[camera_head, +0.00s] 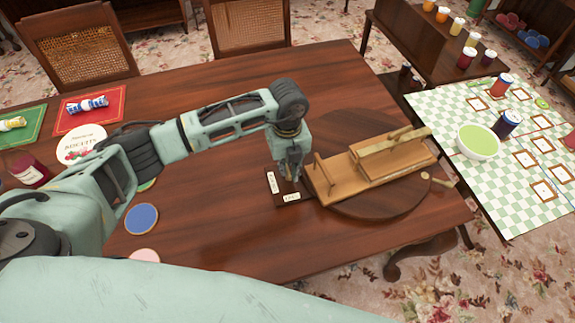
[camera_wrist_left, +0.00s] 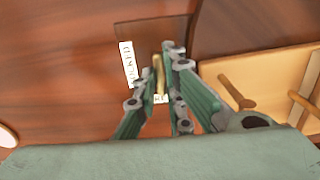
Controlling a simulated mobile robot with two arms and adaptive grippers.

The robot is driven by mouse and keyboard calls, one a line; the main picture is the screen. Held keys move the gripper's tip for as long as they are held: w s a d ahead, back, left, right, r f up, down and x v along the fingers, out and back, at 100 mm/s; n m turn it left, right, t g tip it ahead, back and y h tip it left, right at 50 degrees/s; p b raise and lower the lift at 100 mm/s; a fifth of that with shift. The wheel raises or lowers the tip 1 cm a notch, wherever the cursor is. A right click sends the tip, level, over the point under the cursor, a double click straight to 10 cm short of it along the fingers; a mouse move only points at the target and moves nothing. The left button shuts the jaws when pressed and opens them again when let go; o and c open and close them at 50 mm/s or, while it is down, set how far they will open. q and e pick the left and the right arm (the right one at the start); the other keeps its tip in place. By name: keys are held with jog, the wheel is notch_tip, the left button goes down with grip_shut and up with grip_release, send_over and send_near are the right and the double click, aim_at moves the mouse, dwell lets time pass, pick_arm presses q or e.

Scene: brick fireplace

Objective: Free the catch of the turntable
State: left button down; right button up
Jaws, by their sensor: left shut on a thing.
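The turntable (camera_head: 395,206) is a round dark wooden disc at the right end of the table; part of it shows in the wrist view (camera_wrist_left: 235,25). A light wooden stand with a rail (camera_head: 375,165) sits on it. Beside its left edge is a dark catch plate (camera_head: 280,204) with two white labels; one label (camera_wrist_left: 127,64) is legible only in part, the other is partly covered. My left gripper (camera_head: 290,172) points down over the plate. Its fingers (camera_wrist_left: 170,72) are closed on the brass catch lever (camera_wrist_left: 158,78). My right gripper is out of view.
Round coasters (camera_head: 141,218) and a red jar (camera_head: 30,170) are on the left of the table. Two chairs stand behind it. A checkered cloth with a bowl (camera_head: 478,142) and cans lies at the right.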

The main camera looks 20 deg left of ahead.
pick_arm(q)
jog(key=c, duration=1.8)
grip_release()
jog(key=shift+c, duration=0.2)
notch_tip(320, 180, up, 12)
